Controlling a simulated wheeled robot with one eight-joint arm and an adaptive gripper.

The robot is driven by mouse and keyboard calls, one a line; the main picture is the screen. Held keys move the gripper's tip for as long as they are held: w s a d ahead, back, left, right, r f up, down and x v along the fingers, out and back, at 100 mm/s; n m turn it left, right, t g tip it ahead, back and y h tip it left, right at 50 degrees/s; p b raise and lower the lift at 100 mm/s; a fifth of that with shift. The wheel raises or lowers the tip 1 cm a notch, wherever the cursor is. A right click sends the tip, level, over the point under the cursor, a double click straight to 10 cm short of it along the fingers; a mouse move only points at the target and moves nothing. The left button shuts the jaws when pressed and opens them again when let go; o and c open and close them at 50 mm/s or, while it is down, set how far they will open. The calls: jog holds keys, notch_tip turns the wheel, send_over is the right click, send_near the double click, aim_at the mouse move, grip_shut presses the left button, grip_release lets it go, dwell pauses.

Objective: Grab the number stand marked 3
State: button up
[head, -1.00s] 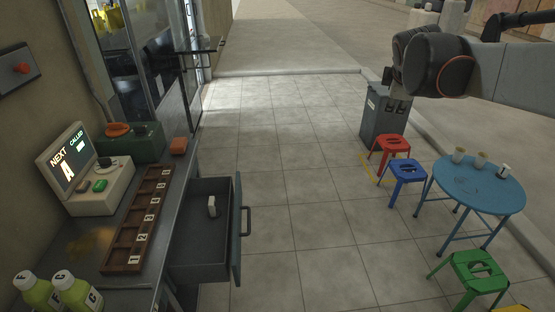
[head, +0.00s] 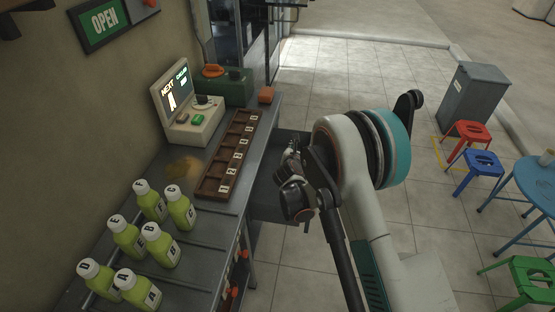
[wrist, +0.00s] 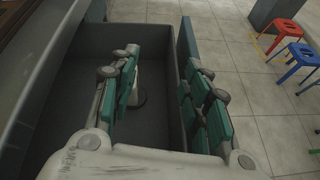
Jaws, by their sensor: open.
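In the wrist view my gripper (wrist: 162,62) is open, its two green-padded fingers apart over the open drawer (wrist: 150,32). A small whitish stand (wrist: 134,92) with a dark round foot is inside the drawer, largely hidden behind the left finger. Its number cannot be read. The right finger is near the drawer's front panel (wrist: 188,45). In the head view my gripper (head: 290,165) is over the drawer (head: 290,135), and my arm hides most of the inside.
The counter holds a numbered wooden rack (head: 232,153), a display console (head: 190,118) and several green bottles (head: 128,236). The grey bin (head: 475,95), red stool (head: 467,132), blue stool (head: 478,172) and blue table (head: 540,185) stand right. Tiled floor between is clear.

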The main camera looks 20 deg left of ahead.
jog(key=s+a+f+n, duration=0.2)
jog(key=s+a+f, duration=0.2)
jog(key=shift+y, duration=0.4)
jog(key=b+x, duration=0.1)
jog(key=x, duration=0.2)
jog(key=b+x, duration=0.1)
jog(key=x, duration=0.2)
jog(key=shift+s+f, duration=0.15)
jog(key=shift+f, duration=0.15)
jog(key=b+x, duration=0.1)
jog(key=x, duration=0.1)
jog(key=b+x, duration=0.2)
jog(key=x, duration=0.1)
jog(key=shift+d, duration=0.2)
jog(key=shift+w+a, duration=0.1)
jog(key=shift+w, duration=0.45)
grip_shut()
